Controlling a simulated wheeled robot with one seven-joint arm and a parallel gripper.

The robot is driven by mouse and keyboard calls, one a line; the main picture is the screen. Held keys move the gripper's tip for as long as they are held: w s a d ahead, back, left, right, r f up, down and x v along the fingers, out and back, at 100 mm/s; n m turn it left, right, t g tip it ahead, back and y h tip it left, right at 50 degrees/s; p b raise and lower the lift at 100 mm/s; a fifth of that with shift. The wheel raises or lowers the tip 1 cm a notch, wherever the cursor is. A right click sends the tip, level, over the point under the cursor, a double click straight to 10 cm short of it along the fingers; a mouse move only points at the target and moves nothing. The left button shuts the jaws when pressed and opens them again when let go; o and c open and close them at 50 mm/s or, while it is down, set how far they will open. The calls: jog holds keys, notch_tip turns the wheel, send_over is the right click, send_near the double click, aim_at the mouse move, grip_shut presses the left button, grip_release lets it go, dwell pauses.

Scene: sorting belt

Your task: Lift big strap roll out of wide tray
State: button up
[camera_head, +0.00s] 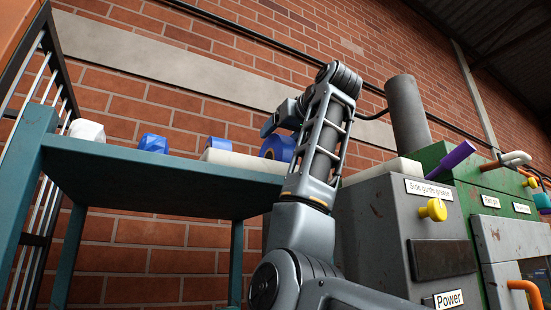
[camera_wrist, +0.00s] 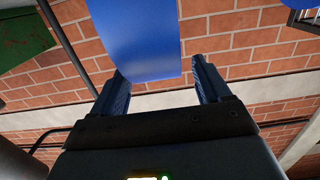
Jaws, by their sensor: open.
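The big strap roll (camera_head: 281,146) is blue with a brownish core and stands at the right end of the pale wide tray (camera_head: 238,159). The tray lies on the teal shelf, and my arm link stands close to the roll's right side. My gripper (camera_head: 268,128) is just above the roll in the head view. In the wrist view, my gripper (camera_wrist: 160,76) is open, with a finger on either side of the roll's blue surface (camera_wrist: 136,40). I cannot tell whether the fingers touch it. The roll's lower part is hidden by the tray rim.
A smaller blue roll (camera_head: 217,143) is at the tray's left end. A blue object (camera_head: 153,143) and a white faceted object (camera_head: 87,130) sit further left on the teal shelf (camera_head: 150,170). A grey machine (camera_head: 385,225) with a yellow knob (camera_head: 433,209) stands at right.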

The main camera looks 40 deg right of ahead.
jog(key=p+x, duration=0.1)
jog(key=x, duration=0.2)
jog(key=shift+w, duration=0.1)
grip_shut()
dwell(0.6)
